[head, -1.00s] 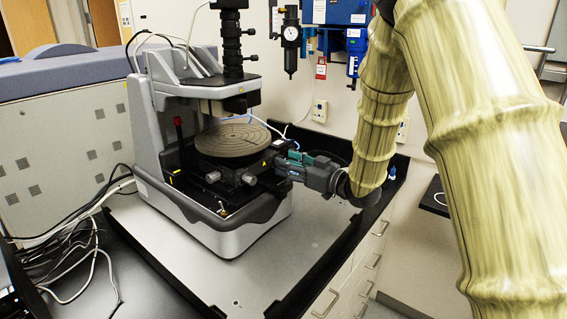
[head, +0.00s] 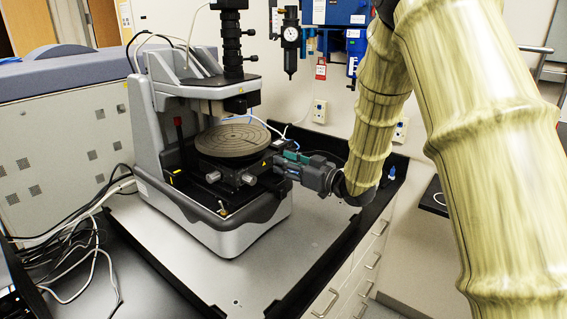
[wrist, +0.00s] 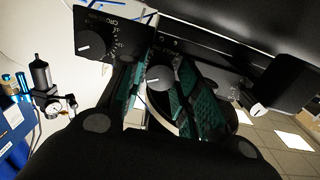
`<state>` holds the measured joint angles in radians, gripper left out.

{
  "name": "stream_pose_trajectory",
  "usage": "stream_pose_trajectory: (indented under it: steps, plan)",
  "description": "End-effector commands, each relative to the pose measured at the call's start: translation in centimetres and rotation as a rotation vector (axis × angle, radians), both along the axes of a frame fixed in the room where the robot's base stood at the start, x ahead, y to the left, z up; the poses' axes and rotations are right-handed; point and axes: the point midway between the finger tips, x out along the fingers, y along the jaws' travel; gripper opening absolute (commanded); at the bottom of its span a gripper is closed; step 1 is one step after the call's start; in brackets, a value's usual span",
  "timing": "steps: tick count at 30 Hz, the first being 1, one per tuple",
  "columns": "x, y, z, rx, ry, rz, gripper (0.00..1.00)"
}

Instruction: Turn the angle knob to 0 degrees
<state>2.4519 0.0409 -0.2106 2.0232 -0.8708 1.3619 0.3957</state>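A dark round knob (wrist: 158,77) with a white pointer line shows between my two fingers in the wrist view. A second dark knob (wrist: 90,43) sits on a marked black panel to the left, with a white pointer line and lettering that is hard to read. In the head view, my gripper (head: 285,165) is at the right side of the profiler (head: 205,215), beside its stage; the knobs are hidden there.
The round grooved stage (head: 232,140) is left of my gripper. The table (head: 190,268) has a raised black rim. Loose cables (head: 85,262) lie at the left. A pressure gauge (head: 291,35) and blue boxes (head: 345,12) are on the wall behind.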

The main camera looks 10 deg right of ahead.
Motion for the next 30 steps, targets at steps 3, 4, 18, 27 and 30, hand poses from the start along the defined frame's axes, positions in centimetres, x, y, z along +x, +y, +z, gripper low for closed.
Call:
stream_pose_trajectory:
  steps: [3,4,18,27,30]
  plan:
    - [0.00,0.01,0.00,0.000,0.000,0.000,0.05]
    - [0.00,0.02,-0.01,0.000,0.000,0.000,0.00]
    - [0.01,0.03,-0.67,-0.222,-0.172,0.000,0.00]
    - [0.02,0.02,-0.47,-0.399,-0.310,0.000,0.00]
    - [0.01,0.00,-0.26,-0.423,-0.329,-0.001,0.00]
